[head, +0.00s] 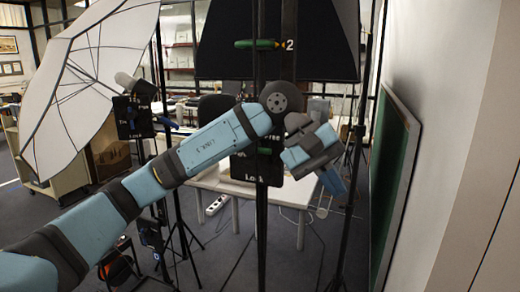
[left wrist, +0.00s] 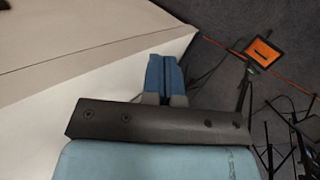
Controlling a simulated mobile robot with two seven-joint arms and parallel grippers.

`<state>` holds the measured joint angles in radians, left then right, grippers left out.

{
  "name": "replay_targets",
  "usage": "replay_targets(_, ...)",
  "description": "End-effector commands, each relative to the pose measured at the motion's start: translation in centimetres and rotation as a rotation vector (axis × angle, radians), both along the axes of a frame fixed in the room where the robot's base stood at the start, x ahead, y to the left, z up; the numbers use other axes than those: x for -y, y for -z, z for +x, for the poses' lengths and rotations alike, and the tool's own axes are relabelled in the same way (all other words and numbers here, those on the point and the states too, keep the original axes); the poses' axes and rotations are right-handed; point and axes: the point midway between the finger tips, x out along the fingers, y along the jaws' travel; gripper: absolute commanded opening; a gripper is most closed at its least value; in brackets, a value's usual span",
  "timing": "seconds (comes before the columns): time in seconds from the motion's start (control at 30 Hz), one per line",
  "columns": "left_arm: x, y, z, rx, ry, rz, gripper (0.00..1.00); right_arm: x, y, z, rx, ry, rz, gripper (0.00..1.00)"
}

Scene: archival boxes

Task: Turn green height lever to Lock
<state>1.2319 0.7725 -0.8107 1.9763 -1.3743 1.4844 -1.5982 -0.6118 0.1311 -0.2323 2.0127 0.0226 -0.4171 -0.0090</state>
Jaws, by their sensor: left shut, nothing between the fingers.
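A black plate (head: 257,170) with "Free" above and "Lock" below is on the dark upright post. A green part (head: 265,151) shows at the plate's middle, partly hidden behind my left arm, so its setting is unclear. Higher up, a green handle (head: 257,44) lies level, its orange tip by a "2". I cannot tell for certain which green part is the height lever. My left gripper (head: 334,184) is to the right of the plate, apart from it, with blue fingers shut and empty. The shut fingers also show in the left wrist view (left wrist: 164,76). My right gripper is not in view.
A white umbrella (head: 90,75) and another labelled black plate (head: 132,118) stand at left. A white table (head: 285,193) is behind the post. A green board (head: 397,175) leans along the right wall. Thin stand legs and cables cross the floor.

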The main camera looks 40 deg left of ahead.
Motion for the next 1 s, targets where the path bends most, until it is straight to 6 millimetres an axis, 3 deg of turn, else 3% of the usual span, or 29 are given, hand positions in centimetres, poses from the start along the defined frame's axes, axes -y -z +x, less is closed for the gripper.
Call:
replay_targets(0.2, -7.0, -4.9, 1.2, 0.306, 0.009, 0.367, 0.00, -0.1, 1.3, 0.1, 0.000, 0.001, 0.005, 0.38)
replay_targets(0.4, -13.1, -9.9, 0.5, 0.462, -0.020, 0.658, 0.00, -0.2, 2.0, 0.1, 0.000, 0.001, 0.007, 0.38)
replay_targets(0.5, -15.2, -11.7, -0.1, 0.497, -0.037, 0.755, 0.00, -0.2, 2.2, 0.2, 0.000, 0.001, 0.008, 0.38)
replay_targets(0.7, -17.2, -13.5, -0.9, 0.521, -0.058, 0.847, 0.00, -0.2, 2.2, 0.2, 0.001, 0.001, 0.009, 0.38)
replay_targets(1.0, -17.3, -13.7, -1.0, 0.522, -0.058, 0.852, 0.00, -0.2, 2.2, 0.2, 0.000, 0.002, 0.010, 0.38)
